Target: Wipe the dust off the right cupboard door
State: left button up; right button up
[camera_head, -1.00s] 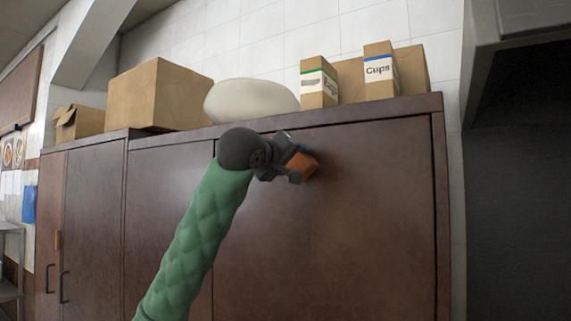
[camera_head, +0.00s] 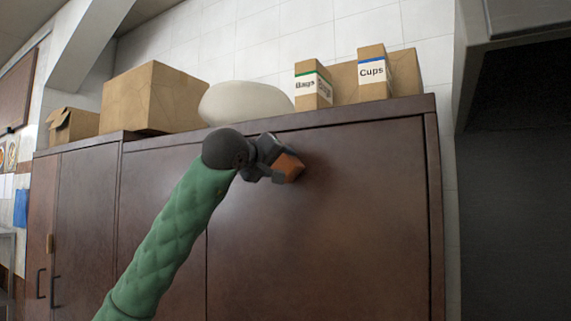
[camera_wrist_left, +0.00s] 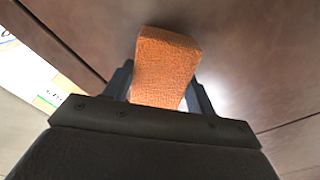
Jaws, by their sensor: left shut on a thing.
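The right cupboard door (camera_head: 330,220) is a large brown panel under the cupboard's top edge. My left gripper (camera_head: 280,165) is at the upper left part of this door, shut on an orange sponge (camera_head: 289,167). In the left wrist view the sponge (camera_wrist_left: 165,65) sits between the two fingers, with its far end at the brown door surface (camera_wrist_left: 235,50). It looks to touch the door, but I cannot tell for sure. A faint dull patch shows on the door around the sponge. My right gripper is not in view.
On the cupboard top stand a large cardboard box (camera_head: 153,95), a pale rounded sack (camera_head: 246,103), and small boxes labelled Bags (camera_head: 313,85) and Cups (camera_head: 374,73). A dark hood (camera_head: 515,60) is at the right. The door's lower and right parts are clear.

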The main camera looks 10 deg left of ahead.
pick_arm(q)
jog(key=shift+w+a+b, duration=0.15)
jog(key=shift+w+a, duration=0.15)
jog(key=shift+a, duration=0.6)
jog(key=shift+w+a+b, duration=0.15)
jog(key=shift+w+a, duration=0.15)
jog(key=shift+a, duration=0.6)
jog(key=shift+w+a, duration=0.25)
jog(key=shift+a, duration=0.35)
jog(key=shift+w+a, duration=0.25)
jog(key=shift+a, duration=0.35)
jog(key=shift+w+a, duration=0.25)
jog(key=shift+a, duration=0.35)
jog(key=shift+s, duration=0.1)
jog(key=shift+b+v, duration=1.2)
jog(key=shift+v, duration=1.65)
jog(key=shift+a+f, duration=0.1)
jog(key=b+v, duration=0.1)
jog(key=v, duration=0.2)
